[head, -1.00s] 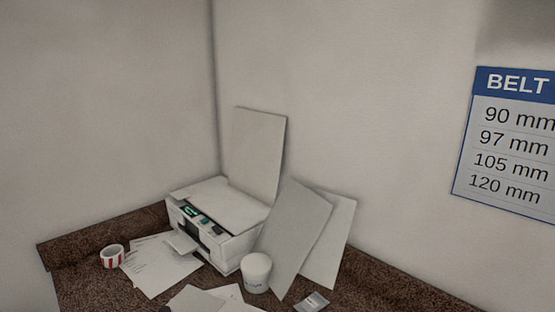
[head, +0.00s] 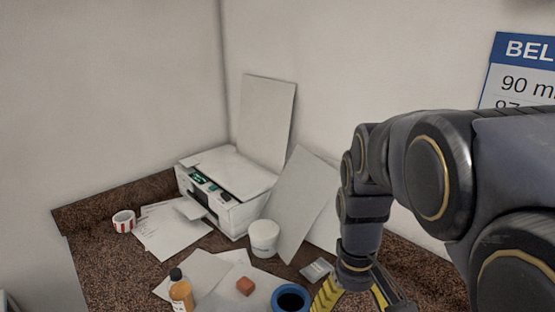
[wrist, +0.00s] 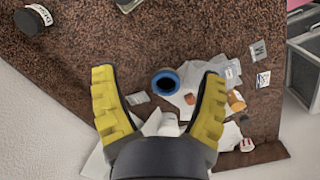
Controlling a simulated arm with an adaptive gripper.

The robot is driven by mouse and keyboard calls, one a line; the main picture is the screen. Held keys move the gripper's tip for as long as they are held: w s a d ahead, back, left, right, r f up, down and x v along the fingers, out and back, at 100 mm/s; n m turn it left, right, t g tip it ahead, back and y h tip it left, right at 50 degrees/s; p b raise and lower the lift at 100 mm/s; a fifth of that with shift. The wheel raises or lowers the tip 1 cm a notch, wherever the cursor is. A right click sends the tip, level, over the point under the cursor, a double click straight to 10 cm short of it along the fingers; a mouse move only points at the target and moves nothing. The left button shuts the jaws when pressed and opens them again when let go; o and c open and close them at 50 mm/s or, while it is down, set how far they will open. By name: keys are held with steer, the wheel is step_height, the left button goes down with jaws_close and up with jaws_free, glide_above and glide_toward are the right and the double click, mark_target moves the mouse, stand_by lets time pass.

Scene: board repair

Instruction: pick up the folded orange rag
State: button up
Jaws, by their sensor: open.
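A small orange folded piece (head: 245,286), which looks like the rag, lies on white paper on the brown speckled worktop in the head view. It sits between an amber bottle and a blue ring-shaped object. In the wrist view the orange piece (wrist: 190,99) is small and far below, just right of the blue ring. My gripper (wrist: 158,80) has its two yellow fingers spread wide with nothing between them. In the head view my gripper (head: 355,300) is at the lower edge, right of the orange piece and apart from it. Its fingertips are cut off there.
The amber bottle (head: 181,294) stands left of the rag and the blue ring (head: 290,298) right of it. A white tub (head: 264,238), printer (head: 225,190) and leaning panels (head: 300,200) stand behind. A black jar (wrist: 33,18) and grey crate (wrist: 303,70) show in the wrist view.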

steer(key=w+a+f+n, duration=0.1)
steer(key=w+f, duration=0.1)
steer(key=w, duration=0.4)
steer(key=w+a+f+n, duration=0.1)
steer(key=w+a+f, duration=0.1)
steer(key=w, duration=0.4)
steer(key=n+t+y, duration=0.2)
steer(key=n, duration=0.4)
glide_above(245, 282)
steer(key=s+d, duration=0.1)
step_height(245, 282, down, 18)
steer(key=shift+s+d+r, duration=0.1)
steer(key=shift+d+r, duration=0.05)
steer(key=shift+a+f+n, duration=0.3)
steer(key=shift+a+f, duration=0.05)
steer(key=shift+f, duration=0.25)
steer(key=shift+w+a+f, duration=0.1)
steer(key=shift+w+f, duration=0.1)
steer(key=shift+f, duration=1)
steer(key=shift+w+a+f, duration=0.15)
steer(key=shift+f, duration=1)
steer(key=shift+w+a+f, duration=0.1)
steer(key=shift+w+f, duration=0.1)
steer(key=shift+f, duration=1)
steer(key=c, duration=1.1)
